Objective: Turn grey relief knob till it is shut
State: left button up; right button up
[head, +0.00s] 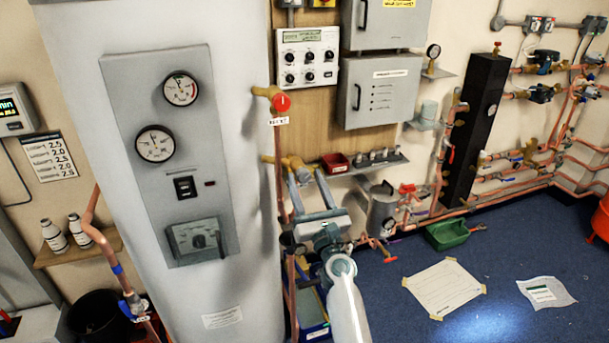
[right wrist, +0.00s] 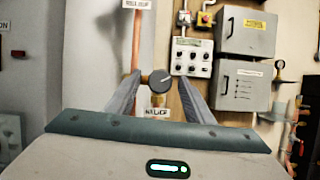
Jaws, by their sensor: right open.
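The grey relief knob (right wrist: 159,81) shows in the right wrist view as a dark round knob with a pale pointer line, on a brass fitting. A partly hidden label (right wrist: 158,113) hangs below it. My right gripper (right wrist: 159,83) is open, with one finger on each side of the knob and a visible gap to each. In the head view my right gripper (head: 305,172) reaches up to the brass fitting (head: 288,161) on the copper pipe right of the cylinder; the knob itself is hard to make out there. My left gripper is not in view.
A red knob (head: 281,102) sits on the same pipe above. The large white cylinder (head: 100,210) stands close on the left. A shelf (head: 365,163) with a red bin (head: 335,162) and grey cabinets (head: 380,92) are on the wall to the right.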

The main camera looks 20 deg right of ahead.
jog(key=shift+x, duration=0.85)
jog(key=c, duration=1)
jog(key=shift+c, duration=0.2)
